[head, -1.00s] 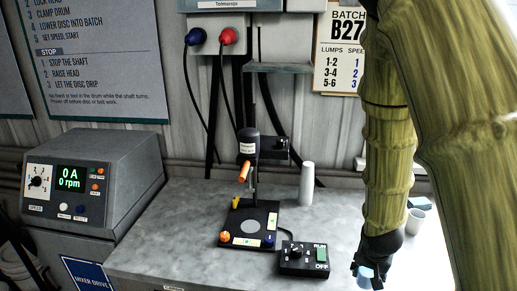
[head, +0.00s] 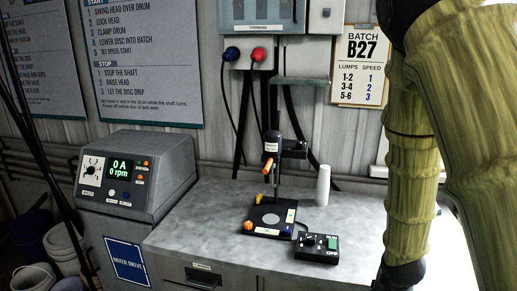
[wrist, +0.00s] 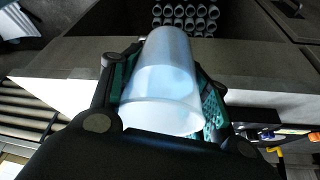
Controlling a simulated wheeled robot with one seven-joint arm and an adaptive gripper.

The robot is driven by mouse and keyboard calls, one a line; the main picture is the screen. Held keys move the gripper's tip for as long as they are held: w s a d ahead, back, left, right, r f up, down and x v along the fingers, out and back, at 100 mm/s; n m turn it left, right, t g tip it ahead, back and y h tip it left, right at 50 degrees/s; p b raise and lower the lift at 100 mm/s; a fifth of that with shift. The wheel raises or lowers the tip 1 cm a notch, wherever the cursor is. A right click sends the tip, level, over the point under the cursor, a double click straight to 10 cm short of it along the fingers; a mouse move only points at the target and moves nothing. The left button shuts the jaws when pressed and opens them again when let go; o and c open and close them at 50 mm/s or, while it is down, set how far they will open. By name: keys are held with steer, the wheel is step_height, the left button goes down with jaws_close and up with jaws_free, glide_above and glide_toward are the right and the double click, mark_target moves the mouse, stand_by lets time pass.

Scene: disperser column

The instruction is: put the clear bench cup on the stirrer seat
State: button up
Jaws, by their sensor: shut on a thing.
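The clear bench cup (wrist: 163,85) is between the two fingers of my gripper (wrist: 160,95) in the wrist view. My gripper is shut on it, with a green-lined pad against each side. In the head view the gripper and cup are out of the frame, below the lower right edge. The stirrer seat is a pale round spot (head: 271,219) on the black stirrer base (head: 262,230), on the grey bench. It looks bare. The stirrer head (head: 271,146) with an orange part hangs above it on a post.
The mixer drive console (head: 135,175) is at the left. The bench front left of the stirrer is clear.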

steer(key=w+a+f+n+y, duration=0.1)
steer(key=a+f+n, duration=0.2)
steer(key=a+f, duration=0.3)
steer(key=w+a+f+n+y, duration=0.1)
steer(key=w+a+f+n, duration=0.1)
steer(key=a+f, duration=0.4)
steer(key=a+n, duration=0.1)
steer(key=a, duration=0.3)
steer(key=shift+a, duration=0.35)
steer(key=shift+s+f, duration=0.1)
steer(key=shift+s, duration=0.05)
